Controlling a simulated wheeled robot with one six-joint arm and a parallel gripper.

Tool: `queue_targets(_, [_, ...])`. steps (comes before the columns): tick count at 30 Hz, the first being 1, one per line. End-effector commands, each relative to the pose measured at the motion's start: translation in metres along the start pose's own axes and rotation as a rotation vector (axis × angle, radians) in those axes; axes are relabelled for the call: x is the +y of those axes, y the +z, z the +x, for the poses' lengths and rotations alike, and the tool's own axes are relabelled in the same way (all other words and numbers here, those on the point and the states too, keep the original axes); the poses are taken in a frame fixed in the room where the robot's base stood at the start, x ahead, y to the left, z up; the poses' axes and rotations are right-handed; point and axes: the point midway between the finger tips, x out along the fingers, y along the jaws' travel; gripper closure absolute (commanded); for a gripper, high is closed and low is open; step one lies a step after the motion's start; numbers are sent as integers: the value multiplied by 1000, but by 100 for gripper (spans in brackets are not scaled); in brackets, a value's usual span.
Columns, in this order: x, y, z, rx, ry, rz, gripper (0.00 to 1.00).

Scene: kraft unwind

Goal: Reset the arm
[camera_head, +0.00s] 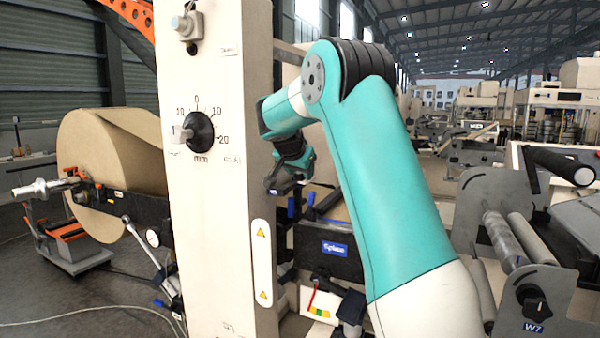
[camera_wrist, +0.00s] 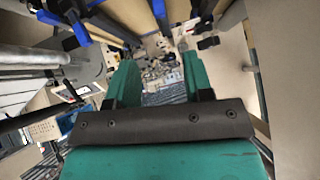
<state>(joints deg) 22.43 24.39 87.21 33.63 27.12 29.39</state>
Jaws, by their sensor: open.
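My teal arm rises from the lower right of the head view and bends at a dark shoulder joint towards the cream machine column (camera_head: 212,240). My gripper (camera_head: 283,185) hangs just right of this column, small and partly in shadow. In the wrist view, my gripper (camera_wrist: 157,76) shows two teal fingers standing apart, with nothing between them. The gap looks out over a cluttered floor area.
The column carries a black dial (camera_head: 200,132) with a pale pointer. A large kraft paper roll (camera_head: 112,150) stands behind it at left. A grey roller frame (camera_head: 520,240) marked W7 stands at right. A cream panel (camera_wrist: 290,80) fills the wrist view's right side.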

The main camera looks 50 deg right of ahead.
Motion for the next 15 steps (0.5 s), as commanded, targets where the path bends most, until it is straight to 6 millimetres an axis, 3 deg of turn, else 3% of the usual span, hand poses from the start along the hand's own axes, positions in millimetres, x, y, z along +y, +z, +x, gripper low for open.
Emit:
queue_targets(12, [0,0,0,0,0,-1,53])
queue_targets(15, [-5,8,-5,-16,-17,-27,53])
